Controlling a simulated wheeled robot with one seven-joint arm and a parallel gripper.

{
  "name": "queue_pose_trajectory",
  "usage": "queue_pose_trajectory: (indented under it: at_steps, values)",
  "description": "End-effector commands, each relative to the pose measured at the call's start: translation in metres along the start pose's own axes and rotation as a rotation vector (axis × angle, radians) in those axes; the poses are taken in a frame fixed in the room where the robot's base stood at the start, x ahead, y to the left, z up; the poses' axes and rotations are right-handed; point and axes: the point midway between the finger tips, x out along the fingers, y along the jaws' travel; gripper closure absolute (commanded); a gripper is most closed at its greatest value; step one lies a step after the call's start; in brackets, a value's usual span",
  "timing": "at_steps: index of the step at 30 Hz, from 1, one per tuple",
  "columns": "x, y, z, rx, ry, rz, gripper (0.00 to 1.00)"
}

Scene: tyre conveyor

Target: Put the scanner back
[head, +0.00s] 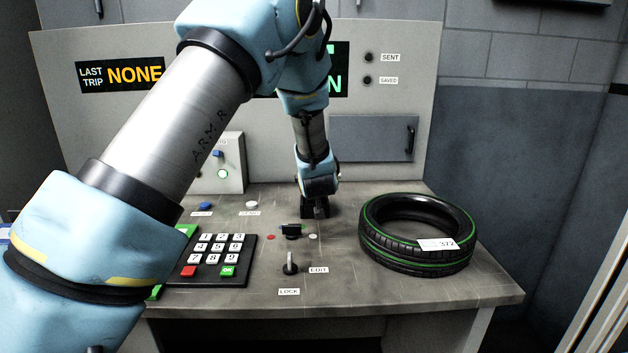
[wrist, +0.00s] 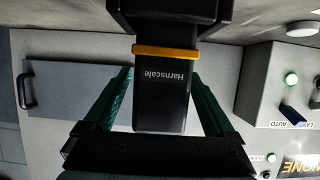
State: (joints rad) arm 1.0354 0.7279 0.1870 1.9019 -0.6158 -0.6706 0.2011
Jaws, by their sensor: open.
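The scanner (wrist: 160,105), a black body with an orange band and the word "Hamscale", shows in the wrist view. My gripper (wrist: 163,75) is open, with its green-tinted fingers on either side of the scanner's narrow part. The scanner's wider black part runs off the top of the picture. In the head view my gripper (head: 315,205) is low over the back middle of the table, with dark parts merging there. Whether the scanner sits in a holder cannot be told.
A tyre (head: 385,250) with green lines and a label lies on the table (head: 400,290) at the right. A panel door (head: 372,138) stands behind.

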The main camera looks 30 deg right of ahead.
Motion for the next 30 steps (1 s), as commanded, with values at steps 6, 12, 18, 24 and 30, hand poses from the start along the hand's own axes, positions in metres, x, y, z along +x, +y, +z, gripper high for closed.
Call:
queue_pose_trajectory:
  at_steps: [6, 12, 18, 24, 30]
  values:
    - [-0.007, 0.001, -0.002, -0.001, 0.0, 0.001, 0.1]
    - [-0.041, 0.002, -0.001, -0.001, 0.001, 0.003, 0.1]
    - [-0.083, 0.001, -0.002, -0.002, 0.003, 0.003, 0.1]
    - [-0.111, 0.001, -0.002, -0.001, 0.001, 0.002, 0.1]
    - [-0.121, 0.0, -0.003, -0.001, 0.0, 0.0, 0.1]
